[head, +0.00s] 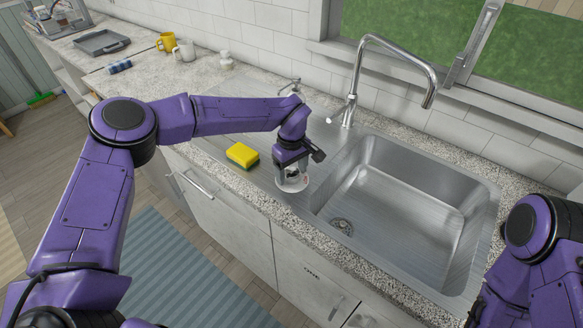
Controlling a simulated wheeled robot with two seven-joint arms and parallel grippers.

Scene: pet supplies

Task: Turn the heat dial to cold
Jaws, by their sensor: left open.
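My left gripper (292,173) is open and points down at the left edge of the sink area. Directly beneath it is a small round white item (292,184) with a small reddish mark. The gripper covers its upper part, and I cannot tell whether the fingers touch it. I cannot make out for certain a heat dial or its markings; the white item is too small and too hidden to tell. My right arm shows at the right edge, but its gripper is outside the picture.
A yellow and green sponge (242,156) lies left of the gripper. The steel sink (400,205) is empty, with a tall faucet (362,75) behind it. A yellow mug (167,41), a white mug (185,50) and a grey tray (101,43) stand further left on the counter.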

